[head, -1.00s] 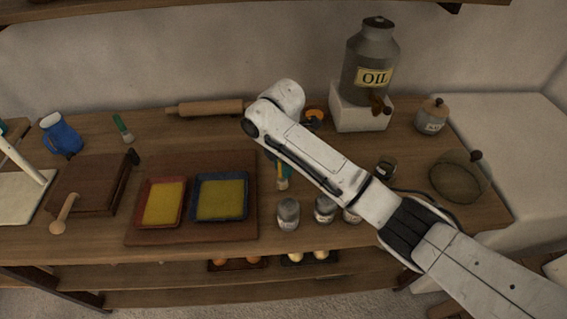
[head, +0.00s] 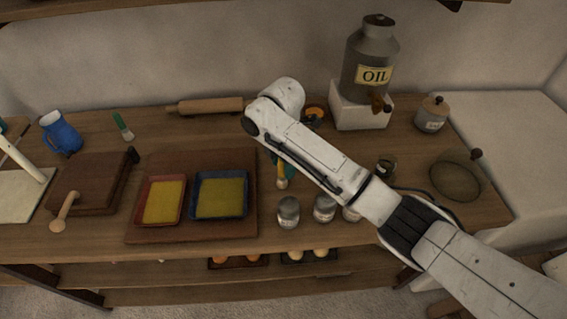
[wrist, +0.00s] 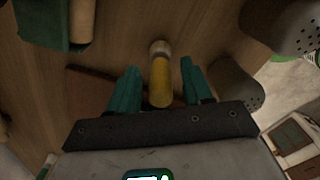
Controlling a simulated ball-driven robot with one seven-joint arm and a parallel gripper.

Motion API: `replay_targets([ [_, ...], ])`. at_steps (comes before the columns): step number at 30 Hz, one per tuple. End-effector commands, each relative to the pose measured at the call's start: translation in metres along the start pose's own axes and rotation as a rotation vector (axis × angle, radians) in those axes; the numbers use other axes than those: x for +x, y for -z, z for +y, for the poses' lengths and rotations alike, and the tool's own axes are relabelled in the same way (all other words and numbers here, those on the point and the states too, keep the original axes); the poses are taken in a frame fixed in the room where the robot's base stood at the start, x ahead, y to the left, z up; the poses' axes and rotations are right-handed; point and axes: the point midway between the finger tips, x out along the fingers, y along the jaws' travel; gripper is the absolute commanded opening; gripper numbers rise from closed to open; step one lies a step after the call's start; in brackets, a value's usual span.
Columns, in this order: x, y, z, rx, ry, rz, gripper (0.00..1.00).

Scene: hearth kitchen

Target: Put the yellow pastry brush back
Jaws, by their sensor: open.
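The yellow pastry brush (head: 283,170) shows in the head view just right of the blue tray, partly hidden by my arm. In the wrist view the brush (wrist: 160,82) has its yellow handle towards me and its pale end farther off. My gripper (wrist: 160,68) is open, with one teal finger on each side of the handle. Gaps show between handle and fingers. In the head view my gripper (head: 277,170) is mostly hidden behind my arm.
A red tray (head: 140,209) and a blue tray (head: 246,195) lie on a brown board left of the brush. Metal shakers (head: 288,213) stand close in front, to the right. A green-handled brush (head: 122,124), rolling pin (head: 205,106) and oil can (head: 373,50) stand or lie farther back.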

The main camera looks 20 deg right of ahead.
Motion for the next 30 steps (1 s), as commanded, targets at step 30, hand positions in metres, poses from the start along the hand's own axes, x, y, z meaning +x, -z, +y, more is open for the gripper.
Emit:
replay_targets([
  [30,-0.12,0.0,0.0,0.001,-0.001,0.0,0.5],
])
